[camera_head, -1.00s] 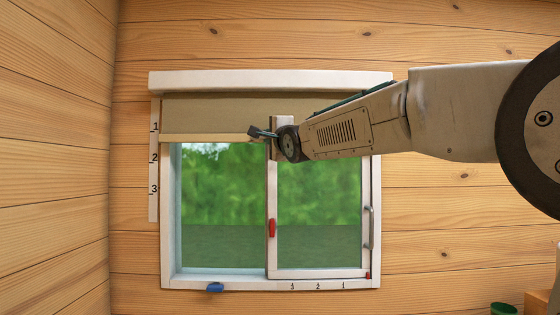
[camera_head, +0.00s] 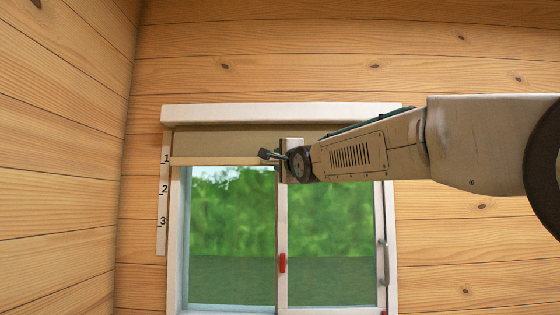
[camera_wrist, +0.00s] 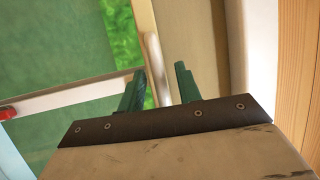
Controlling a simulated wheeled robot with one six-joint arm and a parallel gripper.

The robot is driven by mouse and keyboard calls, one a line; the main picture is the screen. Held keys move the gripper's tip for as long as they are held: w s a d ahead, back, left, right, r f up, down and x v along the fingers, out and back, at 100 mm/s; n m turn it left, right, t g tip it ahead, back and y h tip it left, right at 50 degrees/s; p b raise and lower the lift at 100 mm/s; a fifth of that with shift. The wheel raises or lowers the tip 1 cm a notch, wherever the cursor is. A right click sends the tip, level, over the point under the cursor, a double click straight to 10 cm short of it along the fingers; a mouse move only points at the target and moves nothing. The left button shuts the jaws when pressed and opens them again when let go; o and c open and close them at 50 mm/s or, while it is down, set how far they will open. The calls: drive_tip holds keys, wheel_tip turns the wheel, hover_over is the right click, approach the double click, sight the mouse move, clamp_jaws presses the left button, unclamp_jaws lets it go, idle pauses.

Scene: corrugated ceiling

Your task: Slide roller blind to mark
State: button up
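The beige roller blind (camera_head: 215,141) hangs a short way down from the white top casing (camera_head: 270,113). Its pale bottom rail (camera_head: 215,161) is level with or just below mark 1 on the numbered strip (camera_head: 162,205) left of the window.
The sliding window has a centre frame post (camera_head: 282,225) with a red handle (camera_head: 282,263) below my gripper. A grey pull handle (camera_head: 382,260) is on the right frame. Wooden walls (camera_head: 60,180) meet in a corner at left. The space before the left pane is clear.

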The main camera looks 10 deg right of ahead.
drive_tip(key=v, duration=0.7)
drive_tip(key=shift+s, duration=0.4)
drive_tip(key=shift+f, duration=0.1)
drive_tip(key=s+d+f+n+g+h, duration=0.15)
drive_tip(key=s+f+n+g, duration=0.35)
drive_tip(key=f, duration=0.8)
drive_tip(key=s+d+f+n+g+h, duration=0.1)
drive_tip(key=s+d+f+n+g, duration=0.3)
drive_tip(key=f, duration=0.8)
drive_tip(key=s+d+f+n+g, duration=0.1)
drive_tip(key=s+f+n+g, duration=0.1)
drive_tip(key=s+f, duration=0.4)
drive_tip(key=s+d+f+n+g, duration=0.1)
drive_tip(key=s+f+g, duration=0.3)
drive_tip(key=s, duration=1.1)
drive_tip(key=s+d+f+n+g, duration=0.1)
drive_tip(key=s+f+n+g, duration=0.2)
drive_tip(key=s+f, duration=0.5)
drive_tip(key=s+h, duration=0.1)
drive_tip(key=s, duration=0.2)
drive_tip(key=shift+d+f, duration=0.25)
drive_tip(key=shift+d, duration=0.05)
